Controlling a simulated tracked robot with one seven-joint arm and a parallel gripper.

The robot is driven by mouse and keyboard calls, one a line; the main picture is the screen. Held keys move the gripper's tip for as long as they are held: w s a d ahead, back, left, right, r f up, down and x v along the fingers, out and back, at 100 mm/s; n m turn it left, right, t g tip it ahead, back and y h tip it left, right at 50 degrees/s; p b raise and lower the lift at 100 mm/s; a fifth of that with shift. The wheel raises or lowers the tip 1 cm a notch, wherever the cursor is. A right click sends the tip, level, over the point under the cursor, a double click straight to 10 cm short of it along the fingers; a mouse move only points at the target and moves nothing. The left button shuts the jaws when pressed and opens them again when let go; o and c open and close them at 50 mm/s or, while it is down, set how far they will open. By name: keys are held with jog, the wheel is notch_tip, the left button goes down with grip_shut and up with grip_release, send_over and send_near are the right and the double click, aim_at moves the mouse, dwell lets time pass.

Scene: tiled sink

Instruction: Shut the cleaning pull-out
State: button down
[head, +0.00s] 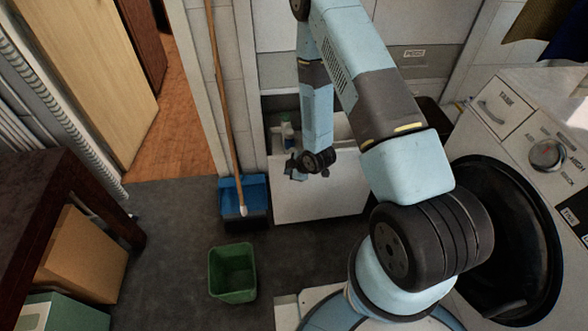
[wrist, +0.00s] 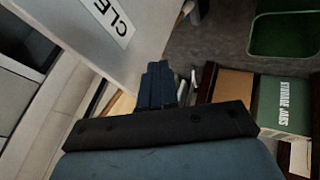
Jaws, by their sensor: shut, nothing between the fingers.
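The cleaning pull-out (head: 318,197) stands open, its pale front panel out from the cabinet and a bottle (head: 287,132) visible behind it. In the wrist view its front panel (wrist: 130,62) fills the upper left, with a label reading "CLE" cut off by the frame edge. My gripper (head: 296,170) is at the upper left of the panel in the head view. In the wrist view my gripper (wrist: 158,76) is shut and empty, close to the panel's edge. Whether it touches the panel cannot be told. My arm hides part of the pull-out's right side.
A green bin (head: 232,274) stands on the dark floor in front. A blue dustpan (head: 243,200) and a long wooden handle (head: 224,100) are left of the pull-out. A washing machine (head: 505,105) is at right. A table (head: 50,190) with boxes under it is at left.

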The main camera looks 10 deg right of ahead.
aim_at(283, 165)
jog(key=shift+w+d+r, duration=0.1)
jog(key=shift+w+r, duration=0.1)
jog(key=shift+w, duration=1.6)
